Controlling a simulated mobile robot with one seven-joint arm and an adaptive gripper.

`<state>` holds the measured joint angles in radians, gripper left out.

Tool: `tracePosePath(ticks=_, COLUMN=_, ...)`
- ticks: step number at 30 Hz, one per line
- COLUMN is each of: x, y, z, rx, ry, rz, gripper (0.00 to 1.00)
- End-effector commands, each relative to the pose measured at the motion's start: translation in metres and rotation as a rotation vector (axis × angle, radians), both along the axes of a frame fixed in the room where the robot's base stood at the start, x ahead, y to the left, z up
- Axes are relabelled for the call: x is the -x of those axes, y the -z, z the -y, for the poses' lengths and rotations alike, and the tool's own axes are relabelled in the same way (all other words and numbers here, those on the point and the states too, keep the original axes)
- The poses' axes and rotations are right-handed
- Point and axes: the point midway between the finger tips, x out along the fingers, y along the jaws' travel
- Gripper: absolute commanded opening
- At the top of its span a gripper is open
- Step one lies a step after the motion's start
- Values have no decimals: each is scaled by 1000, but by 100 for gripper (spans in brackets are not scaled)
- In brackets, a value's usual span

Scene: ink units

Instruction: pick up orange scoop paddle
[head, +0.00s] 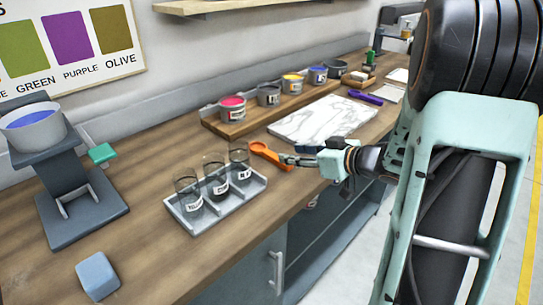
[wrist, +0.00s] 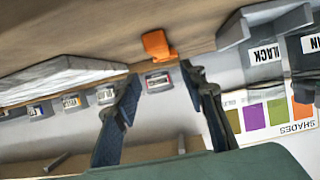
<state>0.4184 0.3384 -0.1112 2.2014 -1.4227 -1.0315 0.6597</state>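The orange scoop paddle (head: 264,153) lies on the wooden counter near its front edge, between the jar tray and the marble slab. In the wrist view the paddle (wrist: 158,45) shows beyond my fingertips, roughly in line with the gap between them. My gripper (head: 287,160) is low over the counter edge, at the paddle's right end. In the wrist view my gripper (wrist: 160,80) has its two dark fingers spread apart with nothing seen between them. In the head view the fingertips overlap the paddle's near end, so I cannot tell whether they touch.
A grey tray (head: 241,208) with three labelled glass jars stands close left of the paddle. A white marble slab (head: 322,119) lies behind my gripper. Paint pots stand on a wooden board (head: 236,127) at the back. A blue block (head: 97,276) lies front left.

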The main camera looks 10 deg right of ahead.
Motion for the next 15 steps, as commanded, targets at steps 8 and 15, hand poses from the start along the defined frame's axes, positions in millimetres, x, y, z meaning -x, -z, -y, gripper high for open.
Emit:
tracePosePath(ticks=8, x=-20, y=11, z=-14, rx=0, ry=2, rz=-1, gripper=38)
tracePosePath(ticks=15, x=-34, y=29, z=-31, rx=0, ry=1, rz=-3, gripper=38)
